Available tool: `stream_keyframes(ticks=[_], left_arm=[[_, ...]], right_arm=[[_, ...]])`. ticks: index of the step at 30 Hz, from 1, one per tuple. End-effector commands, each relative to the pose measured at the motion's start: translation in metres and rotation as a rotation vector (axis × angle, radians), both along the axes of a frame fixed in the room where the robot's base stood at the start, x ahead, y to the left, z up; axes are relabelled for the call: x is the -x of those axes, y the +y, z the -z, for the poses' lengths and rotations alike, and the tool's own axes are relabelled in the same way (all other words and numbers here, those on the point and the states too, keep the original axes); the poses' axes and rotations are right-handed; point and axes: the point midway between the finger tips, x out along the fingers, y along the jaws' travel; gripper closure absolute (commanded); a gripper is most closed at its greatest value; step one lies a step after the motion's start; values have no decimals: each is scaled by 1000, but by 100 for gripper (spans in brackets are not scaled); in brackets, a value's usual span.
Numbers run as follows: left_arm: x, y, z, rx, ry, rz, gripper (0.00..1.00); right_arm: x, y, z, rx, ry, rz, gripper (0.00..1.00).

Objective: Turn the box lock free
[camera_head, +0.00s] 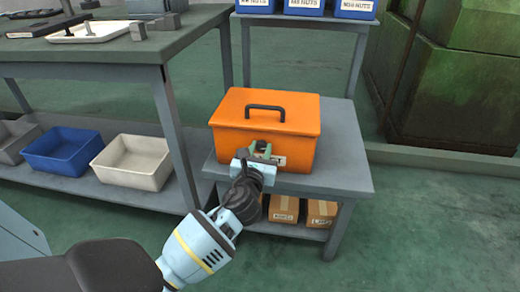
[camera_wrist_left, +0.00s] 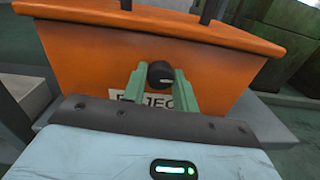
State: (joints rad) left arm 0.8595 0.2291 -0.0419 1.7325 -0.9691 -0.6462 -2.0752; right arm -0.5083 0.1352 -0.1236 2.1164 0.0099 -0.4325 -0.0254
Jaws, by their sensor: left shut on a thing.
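An orange box (camera_head: 265,113) with a black top handle (camera_head: 265,107) stands closed on a small grey table. Its lock, a round black knob (camera_wrist_left: 160,74), sits on the front face above a partly hidden white label (camera_wrist_left: 122,99). My left gripper (camera_head: 261,149) is at the box's front, its two green fingers (camera_wrist_left: 160,82) on either side of the knob and shut on it. In the head view the knob is mostly hidden by the gripper. My right gripper is not in view.
The grey table (camera_head: 345,165) has bare top to the right of the box. Cardboard boxes (camera_head: 284,209) sit on its lower shelf. A workbench with a blue bin (camera_head: 65,150) and white bin (camera_head: 132,160) stands left. A green machine (camera_head: 455,80) stands back right.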

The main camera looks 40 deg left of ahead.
Motion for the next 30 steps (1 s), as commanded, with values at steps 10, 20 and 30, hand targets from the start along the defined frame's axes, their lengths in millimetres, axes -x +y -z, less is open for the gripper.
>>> stream_keyframes(ticks=[10, 20, 30], left_arm=[[0, -1, 0, 247, -149, -1, 94], [0, -1, 1, 515, -314, -1, 94], [0, -1, 2, 791, -482, -1, 94]], right_arm=[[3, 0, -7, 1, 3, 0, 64], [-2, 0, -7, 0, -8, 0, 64], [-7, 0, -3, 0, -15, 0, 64]])
